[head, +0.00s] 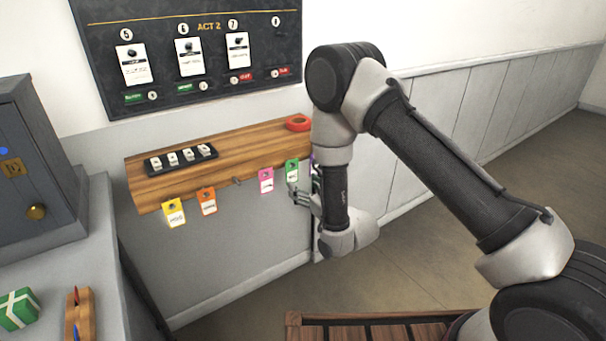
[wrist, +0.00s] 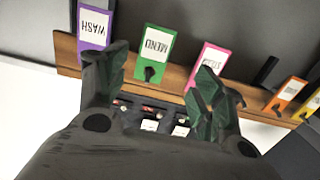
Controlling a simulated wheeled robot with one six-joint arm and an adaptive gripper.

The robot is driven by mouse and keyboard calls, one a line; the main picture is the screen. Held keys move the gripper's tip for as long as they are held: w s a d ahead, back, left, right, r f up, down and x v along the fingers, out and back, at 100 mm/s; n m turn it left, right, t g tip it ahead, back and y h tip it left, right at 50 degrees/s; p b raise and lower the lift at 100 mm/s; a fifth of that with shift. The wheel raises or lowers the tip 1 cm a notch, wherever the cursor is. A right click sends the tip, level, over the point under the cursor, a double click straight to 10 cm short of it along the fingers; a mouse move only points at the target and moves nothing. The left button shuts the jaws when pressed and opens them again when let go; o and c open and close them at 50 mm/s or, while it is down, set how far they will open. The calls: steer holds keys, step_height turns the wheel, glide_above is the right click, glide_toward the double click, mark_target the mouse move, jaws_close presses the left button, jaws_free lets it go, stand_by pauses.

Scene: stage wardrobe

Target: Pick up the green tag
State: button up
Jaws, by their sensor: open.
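The green tag (head: 291,168) hangs from the front edge of the wooden shelf, with a white label and a dark peg or hole. In the wrist view the green tag (wrist: 154,55) appears between the two fingers, its label reading upside down. My gripper (head: 303,196) is open and empty, close to the green tag at its lower right in the head view. In the wrist view my gripper (wrist: 161,66) has its left finger over part of the purple tag and its right finger just below the pink tag. I cannot tell whether either finger touches the green tag.
On the shelf (head: 222,160), the pink tag (head: 266,180) hangs beside the green one. Orange (head: 207,201) and yellow (head: 174,212) tags hang farther left. The purple tag (wrist: 95,24) is a close neighbour. An empty peg (head: 237,182) separates pink and orange. A red ring (head: 298,123) lies on top.

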mark_target(292, 170)
steer(key=shift+t, duration=0.3)
steer(key=x, duration=0.5)
steer(key=r+x, duration=0.1)
steer(key=x, duration=0.2)
steer(key=shift+w+d, duration=0.15)
steer(key=shift+d, duration=0.2)
steer(key=shift+c, duration=0.2)
steer(key=c, duration=0.8)
